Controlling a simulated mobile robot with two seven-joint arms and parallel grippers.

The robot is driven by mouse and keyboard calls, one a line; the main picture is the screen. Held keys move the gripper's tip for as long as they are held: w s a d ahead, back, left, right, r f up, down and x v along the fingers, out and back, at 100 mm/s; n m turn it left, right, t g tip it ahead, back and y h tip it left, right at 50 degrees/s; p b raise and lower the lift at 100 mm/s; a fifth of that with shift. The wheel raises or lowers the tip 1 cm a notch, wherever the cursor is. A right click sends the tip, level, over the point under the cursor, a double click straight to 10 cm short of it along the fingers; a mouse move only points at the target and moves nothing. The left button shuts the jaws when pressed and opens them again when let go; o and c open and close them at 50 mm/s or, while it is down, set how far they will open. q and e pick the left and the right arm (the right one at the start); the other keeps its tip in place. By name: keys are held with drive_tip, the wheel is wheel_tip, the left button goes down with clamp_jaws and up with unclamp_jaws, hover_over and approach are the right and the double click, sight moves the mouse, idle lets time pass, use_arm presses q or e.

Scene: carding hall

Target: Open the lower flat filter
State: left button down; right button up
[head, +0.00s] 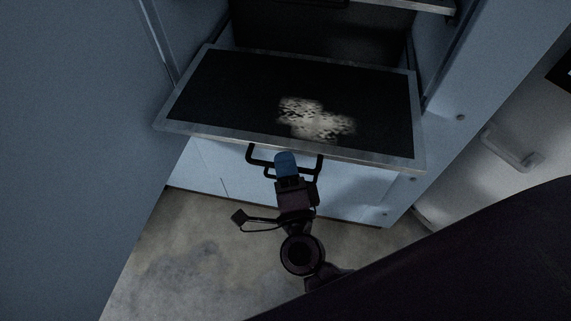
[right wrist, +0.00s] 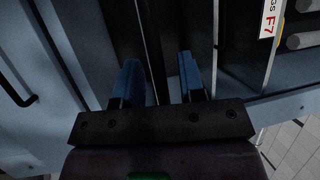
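The lower flat filter (head: 383,103) is a dark panel in a grey metal frame. It stands well out of the blue cabinet, with a patch of pale fluff on its top. Its black handle (head: 320,168) is on the front edge. My right gripper (head: 286,160) is at this handle, one blue finger showing above the bar. In the right wrist view the two blue fingers of my right gripper (right wrist: 160,78) stand apart, with a dark upright bar between them and a gap beside it. I take the gripper as open around the handle. My left gripper is not in view.
A blue panel (head: 75,130) stands close on the left. A metal-edged shelf (head: 420,5) shows above the filter. A white panel with a handle (head: 510,152) is at the right. Bare concrete floor (head: 190,255) lies in front of the cabinet.

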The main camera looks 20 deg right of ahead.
drive_tip(key=v, duration=1.1)
drive_tip(key=shift+w, duration=0.1)
